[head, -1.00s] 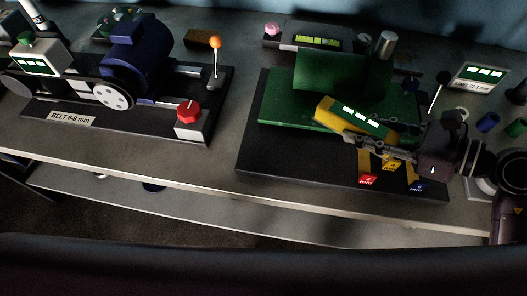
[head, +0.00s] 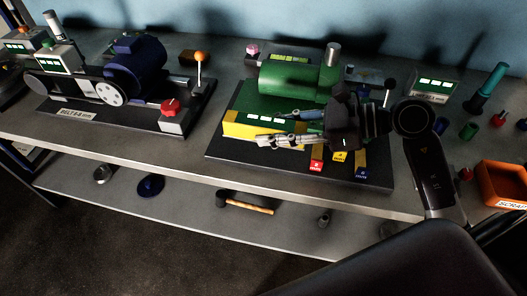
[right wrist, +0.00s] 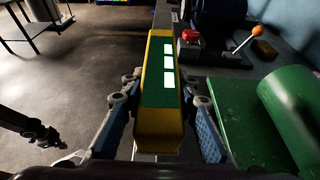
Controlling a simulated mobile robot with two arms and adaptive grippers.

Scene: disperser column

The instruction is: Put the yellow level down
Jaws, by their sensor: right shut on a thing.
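The yellow level (head: 236,131) has a green top with white lit windows. My right gripper (head: 277,139) is shut on it, with a finger on each side. In the right wrist view the level (right wrist: 160,112) points away between the two fingers. In the head view it lies across the front left of the green plate (head: 243,103) of the green machine. I cannot tell whether it touches the plate or the black base (head: 225,153). A dark jointed part at the left of the right wrist view looks like my left gripper (right wrist: 52,139); its jaws are unclear.
The green cylinder (head: 285,76) stands behind the level. The belt machine (head: 135,65) with a red knob (head: 170,105) stands left. An orange bin (head: 500,184) is at right. Bare bench lies between the machines.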

